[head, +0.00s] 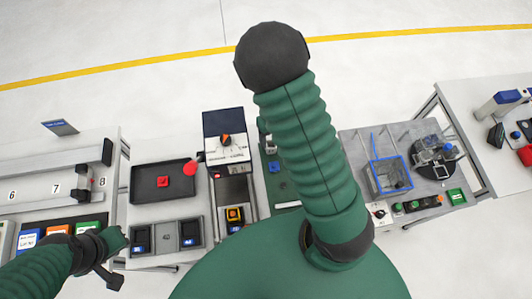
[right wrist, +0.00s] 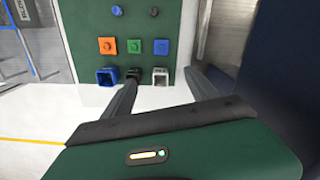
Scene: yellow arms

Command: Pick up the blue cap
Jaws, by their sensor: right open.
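A small round blue cap (right wrist: 117,11) lies on a green board (right wrist: 180,25) near the top edge of the right wrist view. My right gripper (right wrist: 162,77) is open, its two dark fingers spread at the near edge of the board. In the head view my right arm hides most of the board (head: 275,192), and the cap cannot be made out. My left gripper (head: 111,276) is low at left, away from the board; its jaw state is unclear.
A dark round piece (right wrist: 152,11) is right of the cap. A dark panel (right wrist: 270,60) stands close at right.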

